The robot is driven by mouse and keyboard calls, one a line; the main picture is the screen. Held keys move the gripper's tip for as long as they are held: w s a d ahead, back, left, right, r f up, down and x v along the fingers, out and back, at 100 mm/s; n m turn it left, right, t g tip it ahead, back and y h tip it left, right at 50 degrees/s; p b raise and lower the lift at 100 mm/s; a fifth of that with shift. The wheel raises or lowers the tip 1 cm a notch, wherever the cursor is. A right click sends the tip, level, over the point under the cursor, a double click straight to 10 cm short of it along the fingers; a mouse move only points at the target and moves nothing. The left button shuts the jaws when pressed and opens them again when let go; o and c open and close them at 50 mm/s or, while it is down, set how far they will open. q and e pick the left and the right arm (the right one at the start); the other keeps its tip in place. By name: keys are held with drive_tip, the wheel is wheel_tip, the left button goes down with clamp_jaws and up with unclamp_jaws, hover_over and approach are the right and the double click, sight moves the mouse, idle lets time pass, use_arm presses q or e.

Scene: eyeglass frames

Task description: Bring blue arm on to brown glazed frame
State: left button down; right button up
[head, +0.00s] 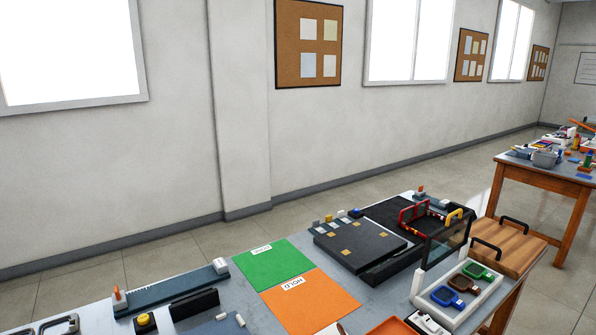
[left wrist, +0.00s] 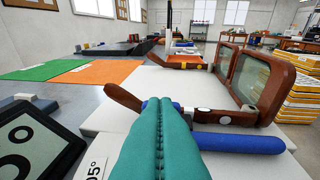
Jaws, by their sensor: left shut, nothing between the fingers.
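In the left wrist view, the brown frame (left wrist: 283,76) stands on a white block with clear lenses (left wrist: 248,76) in its rims. The blue arm (left wrist: 240,143) lies low across the picture, in front of the frame's lower part. My left gripper (left wrist: 158,108) has teal fingers pressed together, empty. They cover the middle of the blue arm; a blue bit shows beyond their tips. I cannot tell whether the arm touches the frame or the fingers. A brown bar (left wrist: 124,97) shows left of the fingers. My right gripper is in neither view.
A white block (left wrist: 140,83) lies under the parts. A dark panel (left wrist: 30,140) stands at the left. The head view shows a green mat (head: 258,268), an orange mat (head: 325,305), a black fixture (head: 360,240) and a white tray (head: 415,288) with coloured pieces.

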use_arm(q)
drive_tip(key=shift+s+a+p, duration=0.35)
drive_tip(key=shift+s+a, duration=0.1)
drive_tip(key=shift+a, duration=0.05)
drive_tip(key=shift+s+a+p, duration=0.5)
drive_tip(key=shift+s+a, duration=0.65)
drive_tip(key=shift+a, duration=0.15)
